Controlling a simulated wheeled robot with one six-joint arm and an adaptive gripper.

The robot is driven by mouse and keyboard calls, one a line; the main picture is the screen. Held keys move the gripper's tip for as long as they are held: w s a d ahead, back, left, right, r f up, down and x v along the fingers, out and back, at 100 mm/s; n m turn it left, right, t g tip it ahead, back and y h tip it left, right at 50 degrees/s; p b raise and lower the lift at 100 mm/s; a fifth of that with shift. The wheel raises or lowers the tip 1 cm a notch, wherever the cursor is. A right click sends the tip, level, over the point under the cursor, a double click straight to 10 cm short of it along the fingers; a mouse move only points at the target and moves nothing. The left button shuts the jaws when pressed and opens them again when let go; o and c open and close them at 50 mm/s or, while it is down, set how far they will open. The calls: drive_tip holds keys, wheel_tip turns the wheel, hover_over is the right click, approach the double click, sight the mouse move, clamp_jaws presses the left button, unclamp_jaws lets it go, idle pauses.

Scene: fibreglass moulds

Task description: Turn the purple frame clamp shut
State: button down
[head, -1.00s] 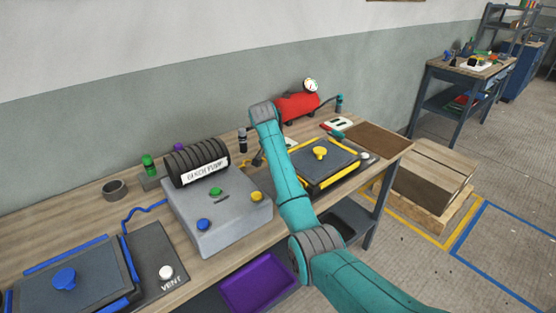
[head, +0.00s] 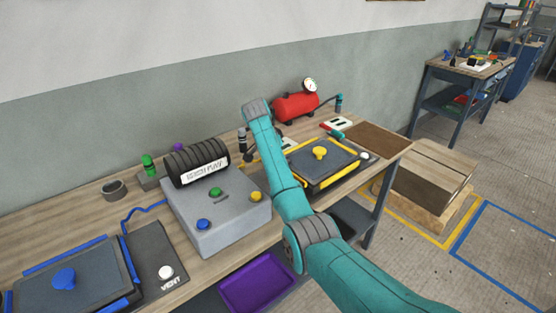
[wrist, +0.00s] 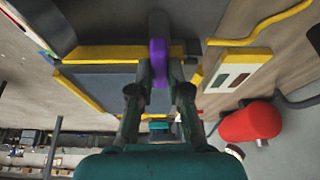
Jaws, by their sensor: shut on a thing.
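The purple frame clamp (wrist: 158,62) shows in the wrist view as an upright purple bar between the fingers, beside the yellow-edged dark mould frame (wrist: 98,80). My gripper (wrist: 159,78) is shut on the clamp, with a finger on each side of it. In the head view my teal arm hides the gripper and the clamp; the yellow-edged mould (head: 322,165) with its yellow knob (head: 320,153) shows to the right of the arm. I cannot tell from these views how far the clamp is turned.
The bench pump (head: 215,215) stands left of my arm. A blue-edged mould (head: 75,275) lies further left. A red tank (head: 295,107) with a gauge stands behind the yellow-edged mould and shows in the wrist view too (wrist: 250,121).

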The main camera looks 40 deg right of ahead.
drive_tip(key=c, duration=1.1)
unclamp_jaws()
drive_tip(key=v, duration=1.2)
